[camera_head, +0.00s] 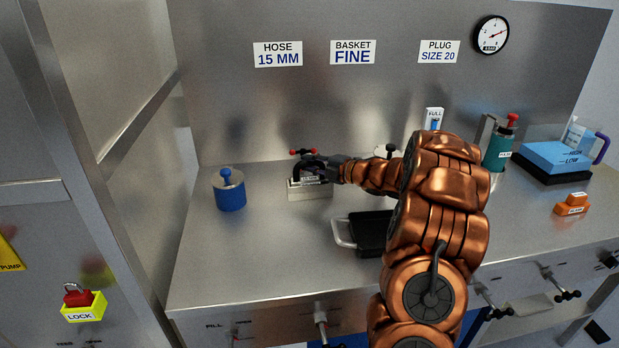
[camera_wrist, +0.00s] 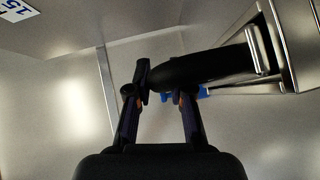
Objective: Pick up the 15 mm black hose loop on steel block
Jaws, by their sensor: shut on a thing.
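The black hose loop (camera_head: 310,165) is at the steel block (camera_head: 308,190) on the steel bench, left of the middle in the head view. My gripper (camera_head: 334,168) reaches it from the right, and the arm's copper links cover the bench behind. In the wrist view my gripper (camera_wrist: 164,90) has its two fingers closed on the black hose loop (camera_wrist: 205,69), which extends to the right. Part of the steel block (camera_wrist: 258,48) shows at the right there. The head view does not show clearly whether the loop touches the block.
A blue cylinder with a knob (camera_head: 230,192) stands left of the block. A black tray with a metal handle (camera_head: 368,234) lies to the right, partly behind my arm. A teal bottle (camera_head: 498,150), blue box (camera_head: 556,160) and orange block (camera_head: 571,205) are farther right. The front left bench is clear.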

